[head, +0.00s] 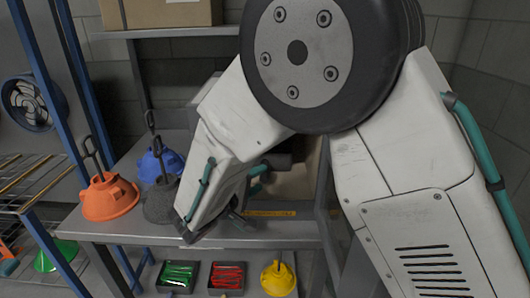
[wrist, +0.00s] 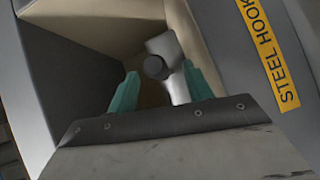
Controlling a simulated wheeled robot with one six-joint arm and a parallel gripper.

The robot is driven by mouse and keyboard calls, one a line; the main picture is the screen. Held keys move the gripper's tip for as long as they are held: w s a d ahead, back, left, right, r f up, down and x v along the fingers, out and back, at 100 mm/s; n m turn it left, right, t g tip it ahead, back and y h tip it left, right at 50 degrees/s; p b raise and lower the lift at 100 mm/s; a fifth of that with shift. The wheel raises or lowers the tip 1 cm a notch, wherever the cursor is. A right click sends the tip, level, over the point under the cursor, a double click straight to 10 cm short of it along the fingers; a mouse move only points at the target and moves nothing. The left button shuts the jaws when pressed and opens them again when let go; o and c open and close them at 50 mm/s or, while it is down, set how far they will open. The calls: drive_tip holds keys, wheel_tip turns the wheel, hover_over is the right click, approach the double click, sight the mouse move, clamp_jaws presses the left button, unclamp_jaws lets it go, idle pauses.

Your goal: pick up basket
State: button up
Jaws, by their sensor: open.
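No thing that is clearly a basket shows. The nearest to one is an open grey bin with a beige inside (wrist: 85,22) in the wrist view; its yellow label (wrist: 273,52) reads "STEEL HOOK". My gripper (wrist: 158,84) is open, with its teal fingers apart inside the bin opening. A grey metal piece with a dark round end (wrist: 157,66), perhaps a hook, shows between and beyond the fingers. I cannot tell whether they touch it. In the head view my arm hides most of the bin; some beige inside (head: 297,182) shows.
Orange (head: 110,197), blue (head: 160,163) and dark grey (head: 160,202) hoods stand on the shelf (head: 130,228) at left. Below are dark trays of green (head: 179,275) and red (head: 227,276) items and a yellow hood (head: 278,280). Blue posts (head: 88,90) rise at left.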

sight(268, 173)
drive_tip(key=x, duration=0.4)
drive_tip(key=shift+w+d+r, duration=0.1)
drive_tip(key=shift+w+d, duration=0.1)
drive_tip(key=shift+d, duration=0.2)
clamp_jaws()
drive_tip(key=shift+s+r, duration=0.1)
drive_tip(key=shift+r, duration=0.1)
